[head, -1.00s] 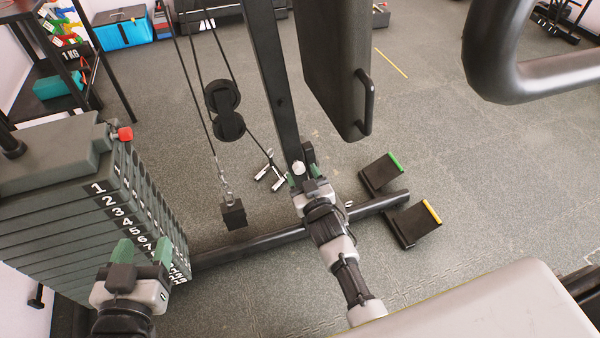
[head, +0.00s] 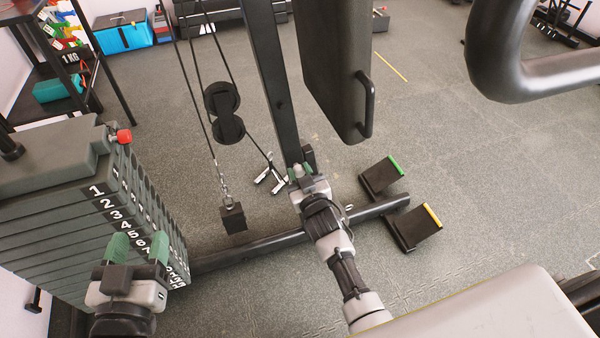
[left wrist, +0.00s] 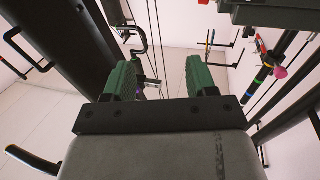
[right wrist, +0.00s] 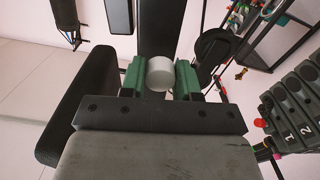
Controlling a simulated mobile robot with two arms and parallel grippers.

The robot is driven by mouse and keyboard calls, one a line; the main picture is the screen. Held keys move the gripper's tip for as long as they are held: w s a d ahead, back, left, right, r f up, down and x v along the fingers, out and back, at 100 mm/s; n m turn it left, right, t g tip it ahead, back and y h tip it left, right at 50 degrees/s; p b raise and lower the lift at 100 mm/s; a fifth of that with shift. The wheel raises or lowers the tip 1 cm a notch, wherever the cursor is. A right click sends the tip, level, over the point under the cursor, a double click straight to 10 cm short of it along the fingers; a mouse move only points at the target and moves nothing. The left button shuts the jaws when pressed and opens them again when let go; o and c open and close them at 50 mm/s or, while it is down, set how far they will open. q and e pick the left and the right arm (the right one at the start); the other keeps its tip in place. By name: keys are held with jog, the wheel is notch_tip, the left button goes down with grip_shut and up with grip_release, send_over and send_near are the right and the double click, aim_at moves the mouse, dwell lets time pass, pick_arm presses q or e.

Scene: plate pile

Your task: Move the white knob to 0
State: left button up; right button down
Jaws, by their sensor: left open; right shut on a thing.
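The white knob (right wrist: 160,73) is a short pale cylinder on the black upright post of the weight machine. In the right wrist view it sits between the green fingers of my right gripper (right wrist: 160,82), which is shut on it. In the head view my right gripper (head: 301,175) is at the lower part of the post and mostly hides the knob (head: 297,169). My left gripper (head: 138,248) is open and empty in front of the numbered weight stack (head: 40,185); its spread green fingers also show in the left wrist view (left wrist: 160,80). I cannot read any scale beside the knob.
A black padded board (head: 335,65) with a handle hangs right of the post. Two foot plates (head: 382,175) stand on the floor bar. Cables with a pulley (head: 223,112) and a black block (head: 233,217) hang left of the post. A seat pad (head: 490,310) fills the lower right.

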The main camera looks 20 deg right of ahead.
jog(key=shift+w, duration=0.25)
jog(key=shift+w+b, duration=0.35)
jog(key=shift+w, duration=0.6)
jog(key=c, duration=0.8)
grip_release()
jog(key=shift+w, duration=0.15)
pick_arm(q)
jog(key=shift+d+r+t, duration=0.1)
jog(key=shift+r+t, duration=0.7)
jog(key=shift+r, duration=0.05)
pick_arm(e)
jog(key=shift+s, duration=0.45)
pick_arm(q)
jog(key=s+a+f+g+y+p, duration=0.2)
jog(key=s+f+g+p, duration=0.1)
jog(key=f+g, duration=0.5)
jog(key=shift+s+a+f, duration=0.25)
jog(key=shift+s+f, duration=0.05)
jog(key=shift+f, duration=0.2)
pick_arm(e)
jog(key=s, duration=1)
jog(key=shift+d, duration=0.15)
